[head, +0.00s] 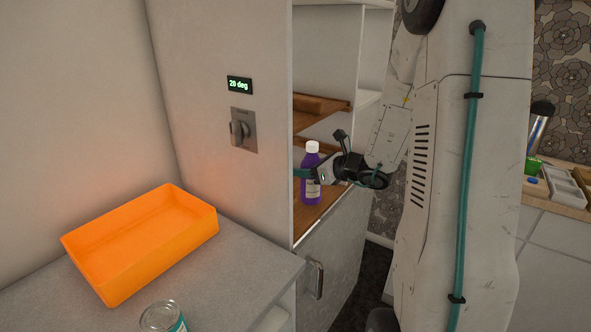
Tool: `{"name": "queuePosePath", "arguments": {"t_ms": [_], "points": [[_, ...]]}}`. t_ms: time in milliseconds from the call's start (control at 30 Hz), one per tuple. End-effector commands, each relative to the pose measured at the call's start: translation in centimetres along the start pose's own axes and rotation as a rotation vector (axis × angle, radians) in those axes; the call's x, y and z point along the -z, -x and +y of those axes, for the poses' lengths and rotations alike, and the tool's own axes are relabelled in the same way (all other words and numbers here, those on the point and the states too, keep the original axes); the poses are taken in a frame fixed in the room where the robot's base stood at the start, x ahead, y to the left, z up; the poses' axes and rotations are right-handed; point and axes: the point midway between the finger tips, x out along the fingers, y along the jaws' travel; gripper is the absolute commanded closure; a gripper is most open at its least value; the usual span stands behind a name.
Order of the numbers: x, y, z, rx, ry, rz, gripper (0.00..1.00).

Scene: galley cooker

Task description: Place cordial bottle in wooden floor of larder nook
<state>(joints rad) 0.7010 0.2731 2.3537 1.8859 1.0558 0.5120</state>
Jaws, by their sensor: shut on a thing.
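The cordial bottle (310,160) is purple with a white cap and a pale label, and stands upright inside the larder nook. My gripper (312,174) is shut on the bottle around its upper body. The bottle's base is close over or on the wooden floor (304,219) of the nook; I cannot tell whether it touches. The front wall panel hides the left part of the nook, and my gripper hides part of the bottle.
A wooden shelf (318,112) sits above the floor inside the nook. An orange tray (140,240) and a tin can (163,317) stand on the grey counter (235,275) at lower left. A wall panel with a knob (241,130) borders the nook's left side.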

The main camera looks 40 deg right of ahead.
Motion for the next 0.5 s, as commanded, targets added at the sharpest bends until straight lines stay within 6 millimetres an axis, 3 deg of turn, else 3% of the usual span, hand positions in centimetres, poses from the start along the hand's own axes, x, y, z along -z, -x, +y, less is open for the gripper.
{"name": "queuePosePath", "arguments": {"t_ms": [267, 333, 500], "points": [[-1.0, -3.9, 0.1, -0.004, 0.0, 0.0, 0.83], [0.1, -4.0, 0.0, 0.0, -0.003, 0.0, 0.83], [0.3, -4.0, 0.0, 0.001, 0.0, -0.001, 0.83]]}}
